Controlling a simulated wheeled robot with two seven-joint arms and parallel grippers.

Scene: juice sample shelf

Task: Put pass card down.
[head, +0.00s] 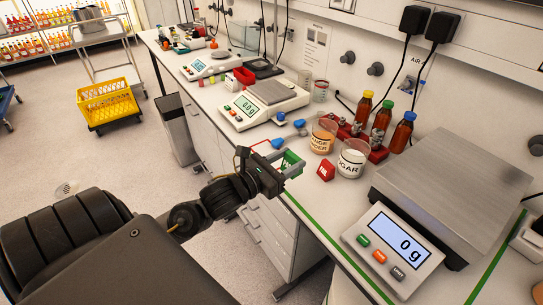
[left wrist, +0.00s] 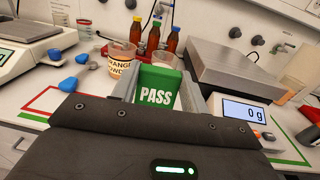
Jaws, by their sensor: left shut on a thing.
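The green pass card (left wrist: 157,88) stands upright between the fingers of my left gripper (left wrist: 157,92), its white word PASS facing the left wrist camera. In the head view my left gripper (head: 284,166) is shut on the pass card (head: 291,158) at the front edge of the bench, in front of the jars. I cannot tell whether the card touches the bench. My right gripper is in neither view.
A red block (head: 325,170), an orange powder jar (head: 323,138) and a sugar jar (head: 351,160) stand just beyond. A large scale (head: 400,245) reading 0 g is at right. Bottles (head: 382,123) stand behind. Green outline (left wrist: 290,157) and red outline (left wrist: 40,106) mark the bench.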

